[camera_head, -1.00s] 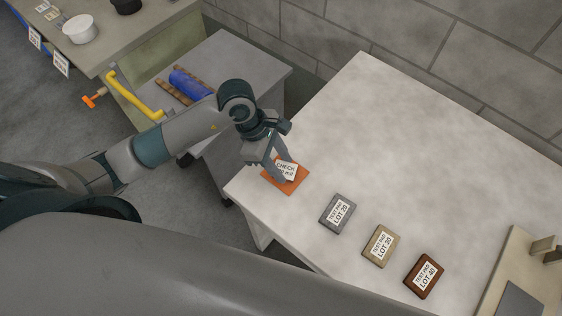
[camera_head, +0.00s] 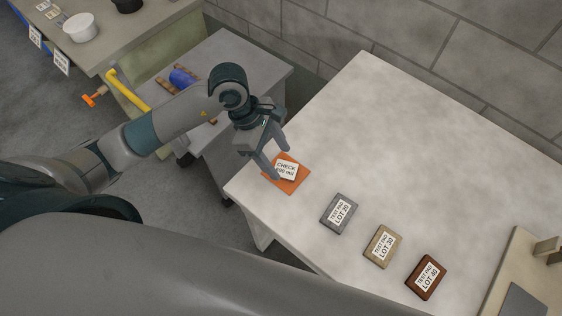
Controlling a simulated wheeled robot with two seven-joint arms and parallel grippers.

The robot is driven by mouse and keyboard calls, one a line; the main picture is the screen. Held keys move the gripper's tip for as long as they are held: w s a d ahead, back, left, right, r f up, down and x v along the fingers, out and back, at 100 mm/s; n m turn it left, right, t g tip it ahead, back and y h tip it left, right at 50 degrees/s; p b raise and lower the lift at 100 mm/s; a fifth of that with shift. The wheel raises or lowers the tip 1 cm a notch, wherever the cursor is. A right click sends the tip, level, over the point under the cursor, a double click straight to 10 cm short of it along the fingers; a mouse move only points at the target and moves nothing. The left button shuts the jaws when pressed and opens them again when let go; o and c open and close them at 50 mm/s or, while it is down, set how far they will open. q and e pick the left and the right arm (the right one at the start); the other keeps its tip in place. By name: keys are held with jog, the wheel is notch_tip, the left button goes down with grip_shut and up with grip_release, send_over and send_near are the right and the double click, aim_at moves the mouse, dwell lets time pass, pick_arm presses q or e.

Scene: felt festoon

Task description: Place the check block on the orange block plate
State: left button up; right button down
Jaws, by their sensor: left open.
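The check block (camera_head: 287,170), with a white label reading CHECK, lies on the orange block plate (camera_head: 293,187) near the left corner of the white table. Orange shows around the label; the block's own sides are hard to make out. My left gripper (camera_head: 279,164) is open and empty, above and at the upper left of the block. One finger overlaps the plate's left edge in the picture; I cannot tell if it touches. My right gripper is out of view.
Grey, tan and brown test pads (camera_head: 339,213) (camera_head: 383,246) (camera_head: 426,277) lie in a row on the white table (camera_head: 420,130). A beige board (camera_head: 508,270) stands at the right. A grey side table (camera_head: 245,60) holds a blue roll (camera_head: 184,77). The table's back is clear.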

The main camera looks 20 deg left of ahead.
pick_arm(q)
jog(key=b+v, duration=0.2)
jog(key=v, duration=0.6)
jog(key=shift+a+r, duration=0.2)
jog(key=shift+r, duration=0.1)
